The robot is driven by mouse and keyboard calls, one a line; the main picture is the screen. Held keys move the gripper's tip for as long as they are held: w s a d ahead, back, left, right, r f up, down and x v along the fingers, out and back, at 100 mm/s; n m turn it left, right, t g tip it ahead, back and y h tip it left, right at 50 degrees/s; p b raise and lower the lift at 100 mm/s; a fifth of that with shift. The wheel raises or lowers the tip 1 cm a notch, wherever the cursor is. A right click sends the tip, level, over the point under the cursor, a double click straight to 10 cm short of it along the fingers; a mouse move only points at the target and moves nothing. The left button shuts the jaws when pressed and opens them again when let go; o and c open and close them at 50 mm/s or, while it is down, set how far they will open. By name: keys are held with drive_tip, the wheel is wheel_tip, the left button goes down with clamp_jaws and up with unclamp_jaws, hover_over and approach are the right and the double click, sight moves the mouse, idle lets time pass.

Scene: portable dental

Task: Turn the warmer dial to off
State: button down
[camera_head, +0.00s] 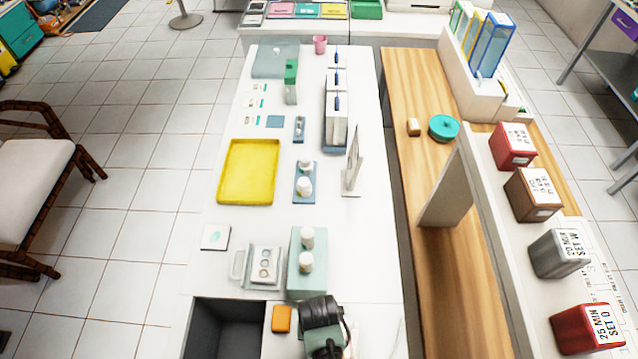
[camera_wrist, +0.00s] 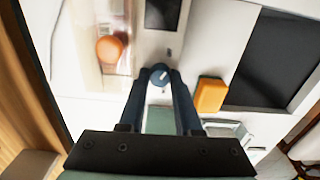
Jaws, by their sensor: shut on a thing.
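In the wrist view, the warmer dial (camera_wrist: 160,75) is a small round knob with a blue face and a pale mark, on a white surface. The two dark fingers of my gripper (camera_wrist: 161,84) are closed around it at their tips. In the head view, my gripper (camera_head: 325,345) is at the bottom of the white counter, seen from above; its fingertips and the dial are hidden there. A dark rectangular panel (camera_wrist: 162,14) lies above the dial in the wrist view. I cannot read any dial marking.
An orange block (camera_wrist: 210,95) lies close beside my gripper, also in the head view (camera_head: 282,318), near a dark open bin (camera_head: 192,335). A clear-sided case with an orange round thing (camera_wrist: 110,48) is on the other side. A teal stand with white jars (camera_head: 298,285) is near my arm.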

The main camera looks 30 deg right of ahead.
drive_tip(key=c, duration=0.6)
unclamp_jaws()
